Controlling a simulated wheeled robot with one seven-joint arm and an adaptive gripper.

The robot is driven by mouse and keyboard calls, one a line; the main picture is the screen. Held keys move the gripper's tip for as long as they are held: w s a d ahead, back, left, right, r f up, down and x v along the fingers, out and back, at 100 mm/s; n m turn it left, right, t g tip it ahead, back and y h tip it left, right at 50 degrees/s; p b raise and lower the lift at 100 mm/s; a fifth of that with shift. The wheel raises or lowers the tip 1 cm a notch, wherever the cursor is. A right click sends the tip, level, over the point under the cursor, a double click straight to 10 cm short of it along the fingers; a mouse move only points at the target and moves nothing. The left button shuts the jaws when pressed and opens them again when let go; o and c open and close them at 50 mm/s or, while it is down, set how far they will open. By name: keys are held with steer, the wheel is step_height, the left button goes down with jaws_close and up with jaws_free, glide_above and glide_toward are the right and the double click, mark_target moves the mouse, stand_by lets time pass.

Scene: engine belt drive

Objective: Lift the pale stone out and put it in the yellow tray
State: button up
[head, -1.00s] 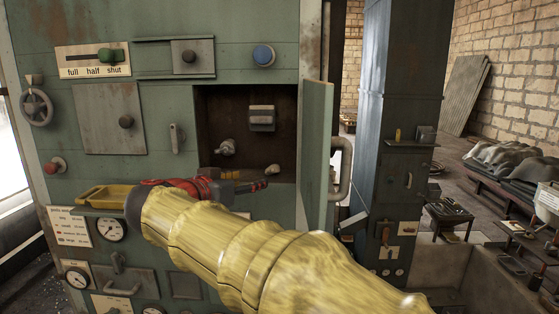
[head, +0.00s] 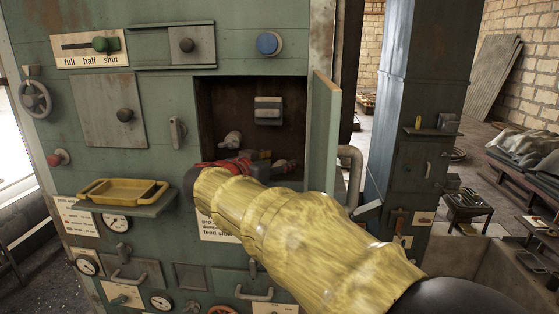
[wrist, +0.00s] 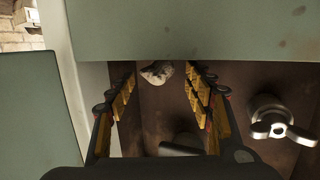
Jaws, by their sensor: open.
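The pale stone (wrist: 157,73) shows in the wrist view inside the dark recess, partly cut off by the green panel edge. My gripper (head: 270,160) reaches into the open recess (head: 221,106) in the head view. Its yellow-padded fingers are apart in the wrist view, with the stone between their tips or just beyond them. I see no finger closed on it. In the head view my gripper and arm largely hide the stone. The yellow tray (head: 123,198) sits on a small shelf to the left, below the recess, and looks empty.
The open green door (head: 325,138) stands at the recess's right side. A metal knob or tap (wrist: 276,122) and a grey block (head: 268,110) are inside the recess. A lever (head: 177,132) and a square panel (head: 112,120) lie to its left.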

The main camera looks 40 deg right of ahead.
steer(key=shift+w+d+f, duration=0.1)
steer(key=shift+d+f, duration=0.05)
steer(key=shift+d, duration=0.4)
steer(key=shift+c, duration=0.4)
steer(key=c, duration=1.1)
steer(key=shift+c, duration=0.5)
steer(key=shift+a, duration=0.1)
